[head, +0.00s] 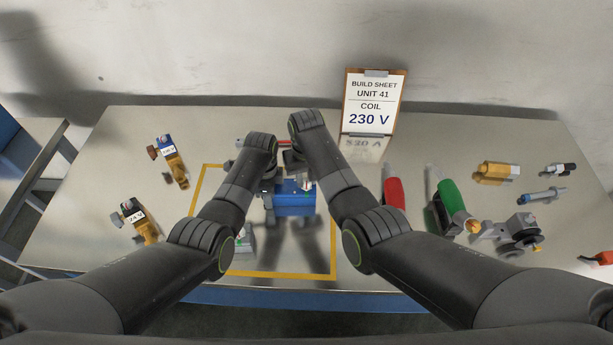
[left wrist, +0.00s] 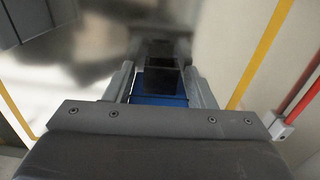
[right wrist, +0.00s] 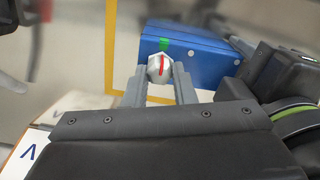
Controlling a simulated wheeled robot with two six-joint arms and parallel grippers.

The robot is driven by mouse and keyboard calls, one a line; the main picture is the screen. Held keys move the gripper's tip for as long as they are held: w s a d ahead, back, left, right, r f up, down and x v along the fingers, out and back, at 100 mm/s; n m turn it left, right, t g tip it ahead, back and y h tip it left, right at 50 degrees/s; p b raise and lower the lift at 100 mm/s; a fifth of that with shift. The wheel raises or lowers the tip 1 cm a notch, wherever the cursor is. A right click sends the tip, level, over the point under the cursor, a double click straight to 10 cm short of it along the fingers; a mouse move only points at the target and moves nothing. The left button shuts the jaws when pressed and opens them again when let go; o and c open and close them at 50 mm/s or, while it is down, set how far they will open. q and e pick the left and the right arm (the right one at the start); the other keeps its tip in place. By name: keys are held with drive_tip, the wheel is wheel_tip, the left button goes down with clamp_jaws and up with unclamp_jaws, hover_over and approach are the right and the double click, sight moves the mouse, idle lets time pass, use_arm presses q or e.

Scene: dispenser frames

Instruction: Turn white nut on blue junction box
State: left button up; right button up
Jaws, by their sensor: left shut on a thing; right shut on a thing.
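The blue junction box (head: 294,203) stands inside the yellow outline on the table, partly hidden by my arms in the head view. In the right wrist view, the box (right wrist: 190,58) carries a white nut (right wrist: 158,70) with a red stripe, and a green mark sits on the box just above it. My right gripper (right wrist: 160,78) is shut on the nut, one finger on each side. My left gripper (left wrist: 160,84) is shut on the box (left wrist: 158,100), whose blue body shows between its fingers; the exact contact is dark.
A build sheet (head: 374,101) reading 230 V stands at the back. Two tan coil parts (head: 172,163) (head: 140,221) lie left. A red-handled tool (head: 393,188), a green-handled tool (head: 452,203), a brass part (head: 497,172) and a wheeled metal part (head: 517,235) lie right.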

sight(306, 180)
drive_tip(key=o, duration=1)
wheel_tip(306, 180, up, 12)
idle(0.4)
use_arm(q)
drive_tip(key=o, duration=1.2)
